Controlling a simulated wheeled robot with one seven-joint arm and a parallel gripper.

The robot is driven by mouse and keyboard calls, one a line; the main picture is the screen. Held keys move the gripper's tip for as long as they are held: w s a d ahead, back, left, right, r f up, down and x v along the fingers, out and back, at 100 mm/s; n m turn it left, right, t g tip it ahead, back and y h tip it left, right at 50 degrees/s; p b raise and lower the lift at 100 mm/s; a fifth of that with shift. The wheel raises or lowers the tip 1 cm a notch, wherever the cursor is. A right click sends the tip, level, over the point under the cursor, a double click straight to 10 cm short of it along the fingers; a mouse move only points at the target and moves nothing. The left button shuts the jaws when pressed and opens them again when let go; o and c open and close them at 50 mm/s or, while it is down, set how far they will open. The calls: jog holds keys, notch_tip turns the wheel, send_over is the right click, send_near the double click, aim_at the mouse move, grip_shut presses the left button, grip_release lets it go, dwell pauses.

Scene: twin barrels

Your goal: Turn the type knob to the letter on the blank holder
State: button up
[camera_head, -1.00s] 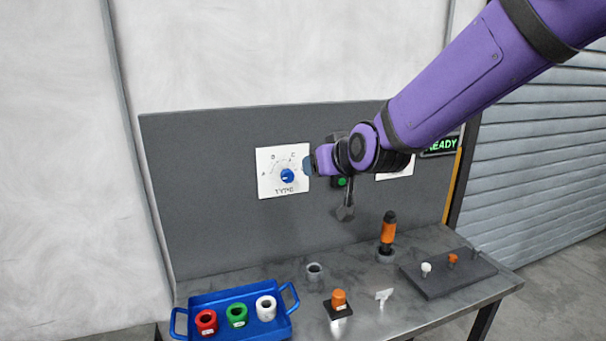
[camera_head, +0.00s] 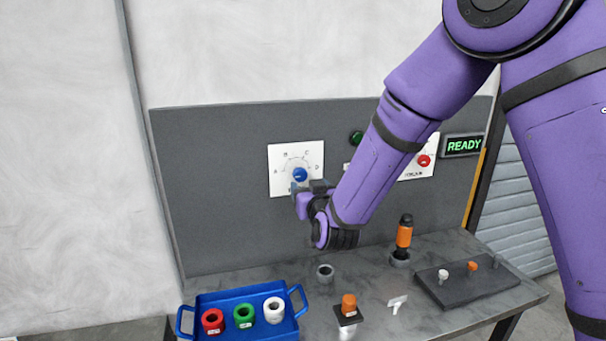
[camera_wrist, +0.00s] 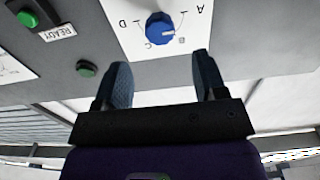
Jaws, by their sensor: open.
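The type knob (camera_head: 300,174) is a blue dial on a white plate (camera_head: 279,186) marked A, B, C and D, fixed to the grey upright panel. In the wrist view the plate is upside down, with the blue knob (camera_wrist: 160,28) beyond the fingertips. I cannot tell surely which letter the knob points to. My gripper (camera_head: 303,188) is just below and in front of the knob. In the wrist view its two fingers (camera_wrist: 160,72) are open, with nothing between them. An orange cylinder stands on a small black base (camera_head: 350,319), possibly the blank holder; I cannot read a letter there.
A blue tray (camera_head: 252,292) holds red, green and white rings. A READY sign (camera_head: 462,146) and red knob (camera_head: 424,160) are on the right.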

aim_at(301, 176)
jog(key=x, duration=0.9)
jog(key=shift+w, duration=0.35)
jog(key=shift+c, duration=0.2)
jog(key=c, duration=0.9)
